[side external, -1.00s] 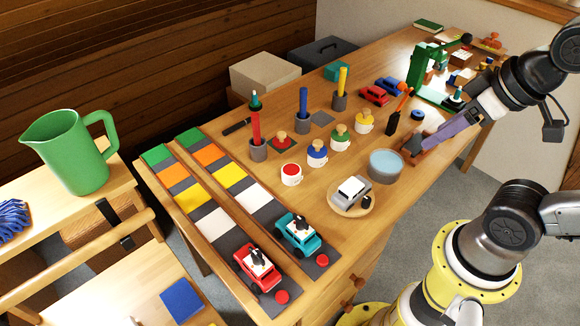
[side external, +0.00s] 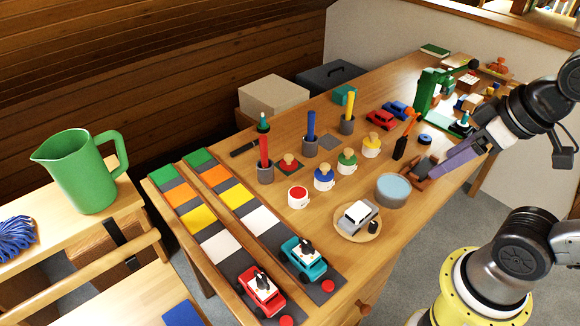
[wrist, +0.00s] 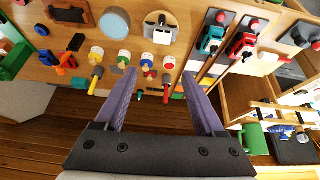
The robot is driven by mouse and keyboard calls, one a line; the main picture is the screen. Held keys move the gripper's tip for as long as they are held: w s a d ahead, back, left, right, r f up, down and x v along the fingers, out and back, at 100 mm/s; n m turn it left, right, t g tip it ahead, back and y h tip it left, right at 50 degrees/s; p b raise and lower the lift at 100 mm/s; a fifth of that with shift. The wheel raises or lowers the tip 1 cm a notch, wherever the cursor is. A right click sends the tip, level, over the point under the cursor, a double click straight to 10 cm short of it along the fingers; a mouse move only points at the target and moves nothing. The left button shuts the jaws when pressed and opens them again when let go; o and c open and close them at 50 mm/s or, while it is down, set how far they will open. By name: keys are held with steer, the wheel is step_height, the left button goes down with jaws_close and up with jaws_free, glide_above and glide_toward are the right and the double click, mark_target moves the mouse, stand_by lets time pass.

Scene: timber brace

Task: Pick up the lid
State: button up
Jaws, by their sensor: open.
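The red lid (side external: 289,163) has a wooden knob and lies on a dark square mat behind the small pots. In the wrist view the lid (wrist: 150,75) is small and lies between the fingertips in the picture, well beyond them. A white pot with a red top and no knob (side external: 298,198) stands in front of it. My gripper (side external: 428,170) is open and empty, above the right side of the table, far right of the lid. Its two purple fingers (wrist: 158,72) are spread wide in the wrist view.
Knobbed blue (side external: 324,178), green (side external: 347,162) and yellow (side external: 371,146) pots stand beside the red one. Upright red (side external: 264,150) and blue (side external: 311,125) rods in grey cups flank the lid.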

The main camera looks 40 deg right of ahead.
steer(key=w+r+n, duration=0.7)
steer(key=w+r, duration=0.3)
steer(key=r, duration=0.2)
steer(key=n+g, duration=0.6)
steer(key=n, duration=0.1)
glide_above(289, 156)
steer(key=f, duration=3.4)
steer(key=shift+w+f, duration=0.25)
steer(key=f, duration=0.4)
steer(key=shift+s+a+f, duration=0.1)
steer(key=shift+s+f, duration=0.1)
steer(key=shift+s, duration=0.1)
steer(key=shift+f, duration=0.6)
jaws_close()
